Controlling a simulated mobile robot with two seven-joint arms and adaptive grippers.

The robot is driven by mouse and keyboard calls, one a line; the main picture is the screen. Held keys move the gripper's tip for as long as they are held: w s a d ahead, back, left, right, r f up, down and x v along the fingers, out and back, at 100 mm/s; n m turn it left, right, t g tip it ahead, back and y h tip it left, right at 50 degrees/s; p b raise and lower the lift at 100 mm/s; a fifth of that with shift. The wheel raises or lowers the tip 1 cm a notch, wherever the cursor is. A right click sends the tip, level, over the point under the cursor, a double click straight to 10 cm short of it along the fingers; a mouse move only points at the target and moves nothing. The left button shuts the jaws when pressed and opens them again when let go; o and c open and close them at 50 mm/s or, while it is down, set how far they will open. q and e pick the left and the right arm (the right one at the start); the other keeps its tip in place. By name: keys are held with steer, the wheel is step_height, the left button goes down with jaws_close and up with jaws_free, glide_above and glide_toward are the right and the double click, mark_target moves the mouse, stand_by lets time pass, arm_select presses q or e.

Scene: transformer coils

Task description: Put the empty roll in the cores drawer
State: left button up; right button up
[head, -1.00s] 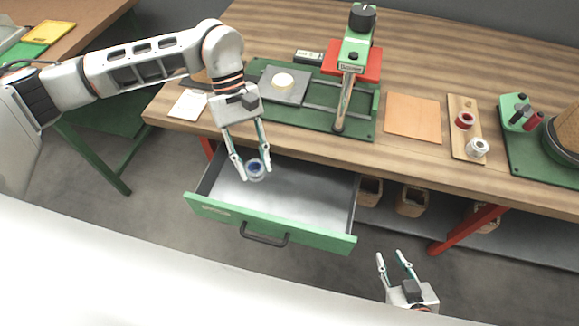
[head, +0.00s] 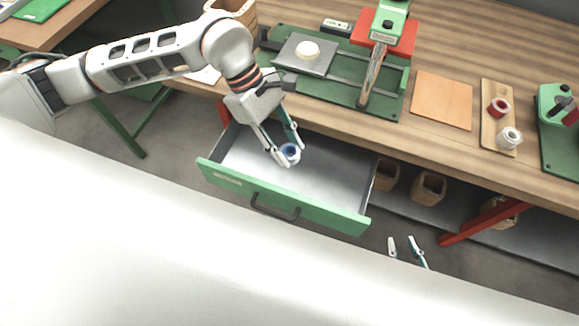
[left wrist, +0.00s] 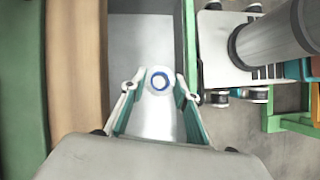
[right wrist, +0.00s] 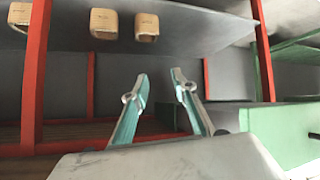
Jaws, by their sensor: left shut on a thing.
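The empty roll (head: 290,153), a small white ring with a blue inside, is held between the fingertips of my left gripper (head: 287,157). It also shows in the left wrist view (left wrist: 160,80). The drawer (head: 285,201) is pulled open under the workbench, with a green front, a dark handle and a bare grey inside. Its label is too small to read. The roll shows over the drawer's inside; its height above the floor of the drawer is hard to tell. My right gripper (right wrist: 160,82) is open and empty, low and right of the drawer.
The wooden workbench (head: 455,55) runs behind the drawer and carries a green-based machine (head: 330,95), a tan mat (head: 443,100) and a board with a red spool (head: 499,107) and a white spool (head: 510,138). Several bins (head: 429,187) and a red leg (head: 485,222) are below.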

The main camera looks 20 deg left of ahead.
arm_select(q)
step_height(320, 180, down, 7)
steer(key=shift+f+b, duration=0.15)
steer(key=shift+b, duration=0.15)
steer(key=shift+f, duration=0.75)
step_height(320, 180, down, 4)
steer(key=shift+r+b, duration=0.25)
steer(key=shift+b, duration=0.05)
steer(key=o, duration=0.9)
steer(key=shift+r, duration=0.1)
